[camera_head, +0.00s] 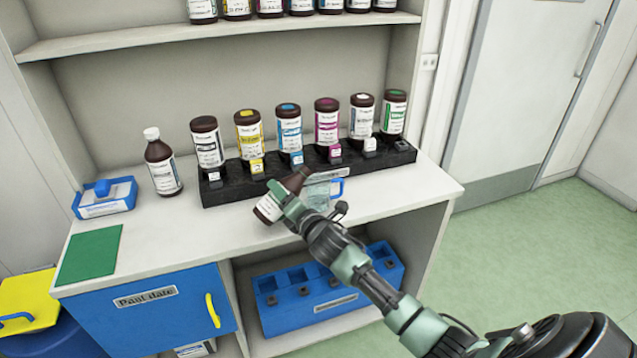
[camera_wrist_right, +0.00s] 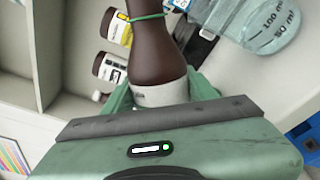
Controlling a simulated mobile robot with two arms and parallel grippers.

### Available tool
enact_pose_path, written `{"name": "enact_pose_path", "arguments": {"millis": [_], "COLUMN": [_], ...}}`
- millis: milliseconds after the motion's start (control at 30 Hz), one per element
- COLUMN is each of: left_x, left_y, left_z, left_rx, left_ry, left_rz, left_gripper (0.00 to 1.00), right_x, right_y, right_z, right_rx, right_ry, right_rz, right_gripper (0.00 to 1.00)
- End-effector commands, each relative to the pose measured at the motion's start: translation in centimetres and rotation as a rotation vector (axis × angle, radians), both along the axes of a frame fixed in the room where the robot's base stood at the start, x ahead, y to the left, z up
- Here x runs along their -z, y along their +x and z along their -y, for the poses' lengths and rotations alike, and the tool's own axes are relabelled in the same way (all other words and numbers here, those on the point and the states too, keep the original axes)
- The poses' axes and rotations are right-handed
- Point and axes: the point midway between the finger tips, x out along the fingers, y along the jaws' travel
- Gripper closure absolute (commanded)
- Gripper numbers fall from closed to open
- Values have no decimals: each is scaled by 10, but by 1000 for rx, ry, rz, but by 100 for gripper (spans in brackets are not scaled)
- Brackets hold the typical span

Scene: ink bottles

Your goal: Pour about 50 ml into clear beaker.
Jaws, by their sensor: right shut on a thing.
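My right gripper (camera_head: 288,212) is shut on a dark brown bottle (camera_head: 294,180) with a white label. It holds the bottle tilted, neck up and to the right, above the counter's front part. In the right wrist view, the brown bottle (camera_wrist_right: 157,45) stands between my fingers (camera_wrist_right: 165,92), and its mouth is out of frame. A clear beaker (camera_head: 319,197) is right beside the bottle, partly hidden by my gripper in the head view. In the right wrist view, the beaker (camera_wrist_right: 262,28) shows 50 ml and 100 ml marks. I cannot tell whether it holds liquid. My left gripper is not in view.
A black rack (camera_head: 222,193) with several labelled ink bottles stands behind. A brown bottle with a white cap (camera_head: 162,165), a blue tray (camera_head: 122,203) and a green mat (camera_head: 90,254) are at the left. A blue crate (camera_head: 385,272) sits below. The counter's right end is clear.

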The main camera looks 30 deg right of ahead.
Motion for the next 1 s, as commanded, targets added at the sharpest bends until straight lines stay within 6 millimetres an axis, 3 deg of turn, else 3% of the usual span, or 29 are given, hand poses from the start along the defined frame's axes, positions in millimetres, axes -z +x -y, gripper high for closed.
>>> {"name": "enact_pose_path", "arguments": {"millis": [33,100,200,300,467,533,600,1000], "left_x": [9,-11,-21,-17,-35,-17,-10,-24], "left_y": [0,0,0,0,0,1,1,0], "left_z": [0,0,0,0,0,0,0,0], "left_rx": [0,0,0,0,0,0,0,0], "left_ry": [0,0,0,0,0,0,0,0], "left_rz": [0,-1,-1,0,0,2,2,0], "left_gripper": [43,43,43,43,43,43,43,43], "right_x": [8,-15,-27,-25,-48,-28,-21,-36], "right_y": [0,1,1,1,1,1,1,2], "right_z": [2,6,10,14,10,8,7,5], "right_rx": [0,0,1,-1,0,-1,0,0], "right_ry": [-49,-106,-193,-328,-483,-561,-637,-971], "right_rz": [2,6,7,9,15,14,16,23], "right_gripper": [94,94,94,94,94,94,94,94]}}
